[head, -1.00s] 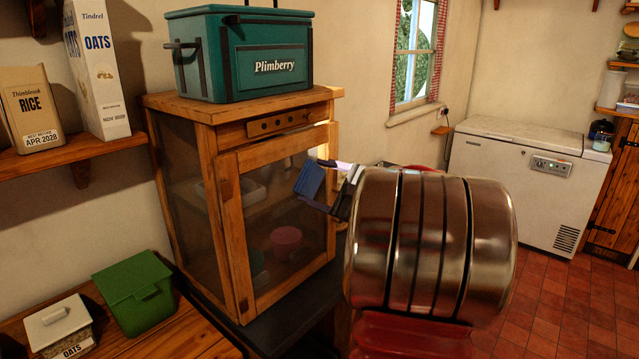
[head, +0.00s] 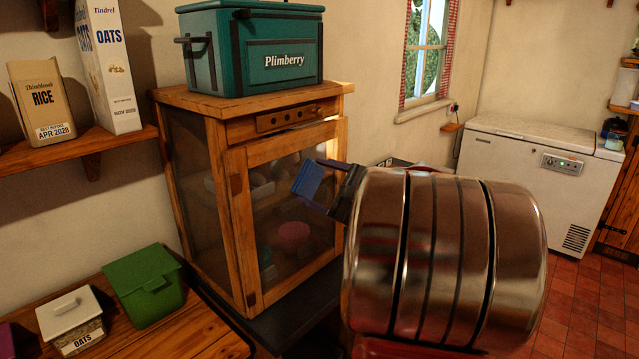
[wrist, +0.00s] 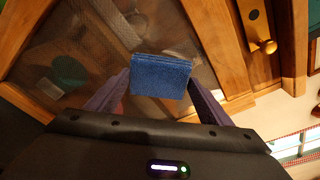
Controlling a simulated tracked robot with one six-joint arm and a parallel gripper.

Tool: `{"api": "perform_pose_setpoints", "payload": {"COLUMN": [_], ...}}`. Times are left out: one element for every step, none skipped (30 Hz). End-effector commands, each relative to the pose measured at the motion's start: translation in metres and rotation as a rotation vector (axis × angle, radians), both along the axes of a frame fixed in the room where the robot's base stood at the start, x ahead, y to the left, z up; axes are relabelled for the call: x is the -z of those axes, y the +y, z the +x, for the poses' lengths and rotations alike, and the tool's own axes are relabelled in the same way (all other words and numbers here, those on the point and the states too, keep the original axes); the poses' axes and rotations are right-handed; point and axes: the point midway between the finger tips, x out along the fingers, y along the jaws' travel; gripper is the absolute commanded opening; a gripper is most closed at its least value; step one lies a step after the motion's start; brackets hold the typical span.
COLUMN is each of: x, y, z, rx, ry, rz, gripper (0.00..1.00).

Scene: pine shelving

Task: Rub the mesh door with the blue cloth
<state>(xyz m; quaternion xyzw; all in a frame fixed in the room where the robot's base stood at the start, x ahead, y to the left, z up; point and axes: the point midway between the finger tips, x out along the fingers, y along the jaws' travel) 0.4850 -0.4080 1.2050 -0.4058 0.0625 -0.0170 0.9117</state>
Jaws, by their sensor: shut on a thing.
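The mesh door (head: 288,210) is the wood-framed front of a pine cabinet, and it looks closed. Its mesh also fills much of the wrist view (wrist: 92,75), with blurred items behind it. The blue cloth (head: 308,180) is a small folded pad; it also shows in the wrist view (wrist: 160,77). My gripper (head: 320,186) is shut on the cloth, with a finger at each side of it in the wrist view (wrist: 158,92). The cloth is in front of the door's right part. I cannot tell whether it touches the mesh.
A teal Plimberry box (head: 250,50) stands on the cabinet. A green bin (head: 144,285) and a white-lidded oats box (head: 70,318) sit on the bench at the lower left. A shelf at left holds rice (head: 43,100) and oats (head: 108,65) packets. A white chest freezer (head: 535,175) stands at the right.

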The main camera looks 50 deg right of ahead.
Motion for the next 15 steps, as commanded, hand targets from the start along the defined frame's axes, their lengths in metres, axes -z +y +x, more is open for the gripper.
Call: {"api": "perform_pose_setpoints", "payload": {"x": [0.000,0.000,0.000,0.000,0.000,0.000,0.000,0.000,0.000,0.000,0.000,0.000,0.000,0.000,0.000], "y": [0.004,0.006,0.008,0.010,0.012,0.014,0.016,0.018,0.020,0.021,0.023,0.024,0.024,0.024,0.024], "z": [0.000,0.000,0.001,0.001,0.001,0.001,0.001,0.001,0.001,0.001,0.001,0.002,0.002,0.002,0.002], "rx": [-0.001,-0.001,-0.001,-0.001,0.000,0.001,0.001,0.001,0.000,0.000,0.000,0.000,0.000,0.000,-0.001], "ry": [0.000,0.000,-0.001,-0.001,0.000,-0.001,-0.001,-0.001,0.000,0.000,0.000,0.000,0.000,0.000,0.001], "rz": [0.000,0.000,0.000,0.000,0.000,0.000,0.000,0.000,0.000,0.000,0.000,0.001,0.001,0.001,0.001], "gripper": [0.56,0.56,0.56,0.56,0.56,0.56,0.56,0.56,0.56,0.56,0.56,0.56,0.56,0.56,0.56]}}
